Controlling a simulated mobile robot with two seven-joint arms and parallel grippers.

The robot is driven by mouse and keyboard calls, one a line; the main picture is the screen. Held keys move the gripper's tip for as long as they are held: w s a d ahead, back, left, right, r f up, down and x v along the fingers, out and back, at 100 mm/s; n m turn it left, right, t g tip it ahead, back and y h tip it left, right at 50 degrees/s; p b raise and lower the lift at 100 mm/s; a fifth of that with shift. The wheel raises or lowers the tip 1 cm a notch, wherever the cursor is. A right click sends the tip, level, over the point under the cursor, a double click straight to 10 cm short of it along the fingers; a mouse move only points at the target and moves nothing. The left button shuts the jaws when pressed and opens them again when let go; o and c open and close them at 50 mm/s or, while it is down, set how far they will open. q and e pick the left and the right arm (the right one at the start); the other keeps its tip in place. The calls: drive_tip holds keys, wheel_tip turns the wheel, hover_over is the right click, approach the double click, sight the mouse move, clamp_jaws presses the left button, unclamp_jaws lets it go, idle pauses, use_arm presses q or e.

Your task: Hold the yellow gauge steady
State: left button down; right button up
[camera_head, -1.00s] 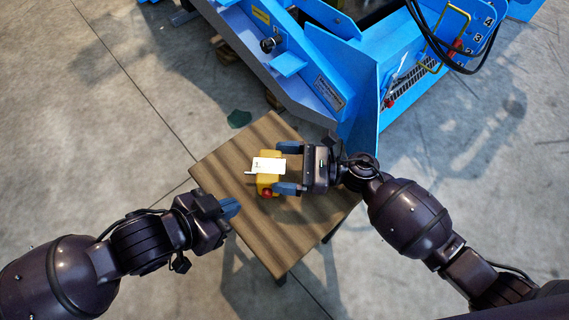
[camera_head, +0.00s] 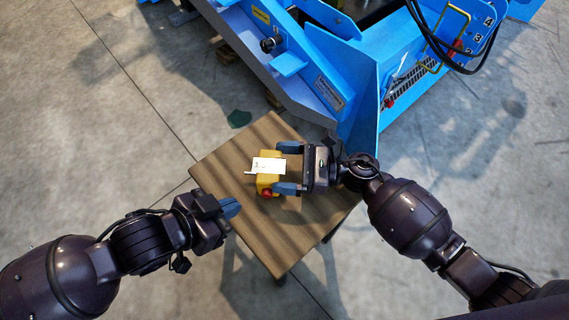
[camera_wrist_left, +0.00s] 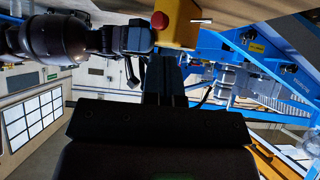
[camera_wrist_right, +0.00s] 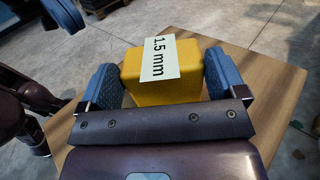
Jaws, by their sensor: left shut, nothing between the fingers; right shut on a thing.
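The yellow gauge (camera_head: 265,182) is a block with a red knob (camera_head: 267,194) and a white label (camera_head: 268,166). The label reads "1.5 mm" in the right wrist view (camera_wrist_right: 161,58). My right gripper (camera_head: 287,168) is shut on the gauge, its blue fingers on either side of it. The gauge is over the wooden table; I cannot tell if it touches the top. My left gripper (camera_head: 231,208) is shut and empty, at the table's left edge, apart from the gauge. The gauge also shows at the top of the left wrist view (camera_wrist_left: 178,32).
The wooden table (camera_head: 235,160) is small, with bare top around the gauge. A large blue machine (camera_head: 300,90) stands behind it, with black cables (camera_head: 436,45) at upper right. Concrete floor (camera_head: 110,130) is open to the left.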

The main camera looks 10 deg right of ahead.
sight(267, 193)
idle(0.7)
use_arm(q)
drive_tip(key=s+d+f, duration=0.1)
drive_tip(key=s+d, duration=0.1)
drive_tip(key=s+d+f+m, duration=0.1)
drive_tip(key=s+d, duration=0.1)
drive_tip(key=d, duration=0.1)
drive_tip(key=s+d+f+m+g, duration=0.1)
drive_tip(key=d, duration=0.1)
drive_tip(key=shift+s+d+f+y, duration=0.15)
drive_tip(key=shift+s+d+y, duration=0.15)
drive_tip(key=shift+s+d, duration=0.1)
drive_tip(key=s+f+t+y, duration=0.1)
drive_tip(key=s+f+y, duration=0.1)
drive_tip(key=s+f, duration=0.1)
drive_tip(key=shift+s+y, duration=0.15)
drive_tip(key=shift+y, duration=0.15)
drive_tip(key=a, duration=0.1)
drive_tip(key=a+n+t+y, duration=0.1)
drive_tip(key=a+t+y, duration=0.1)
drive_tip(key=shift+w+f, duration=0.25)
drive_tip(key=shift+f, duration=0.05)
drive_tip(key=shift+w+a+n+y, duration=0.15)
drive_tip(key=shift+a+n+y, duration=0.2)
drive_tip(key=shift+n, duration=0.25)
drive_tip(key=shift+w, duration=0.1)
